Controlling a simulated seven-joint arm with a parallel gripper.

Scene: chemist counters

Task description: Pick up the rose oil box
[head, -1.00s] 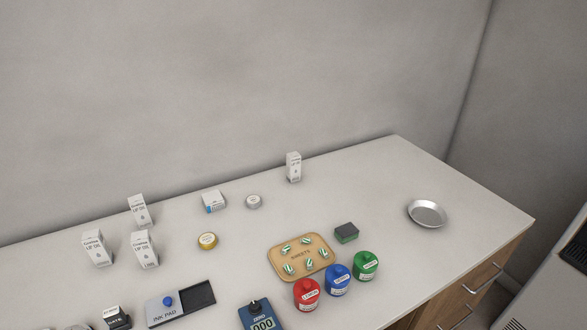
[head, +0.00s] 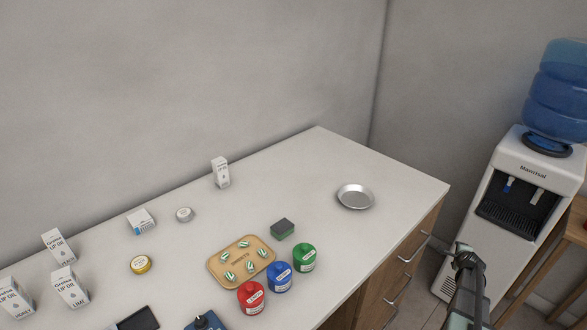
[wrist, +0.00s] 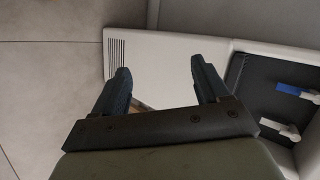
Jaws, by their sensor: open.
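I cannot read "rose" on any box. Three white lip oil boxes stand at the left of the counter in the head view: one marked honey (head: 14,298), one that seems marked lime (head: 69,287), and one behind with its flavour unreadable (head: 58,246). Another small white box (head: 220,173) stands upright by the back wall, its label too small to read. My gripper (wrist: 161,84) is open and empty in the wrist view, above the floor by the water dispenser. In the head view my arm shows at lower right, beyond the counter's right end, far from the boxes.
The water dispenser (head: 519,200) stands right of the counter (head: 310,160). Nearer the boxes are a wooden sweets tray (head: 213,266), red (head: 251,297), blue (head: 279,277) and green (head: 304,257) jars, a sponge (head: 283,229) and a metal dish (head: 355,197). The counter's back right is clear.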

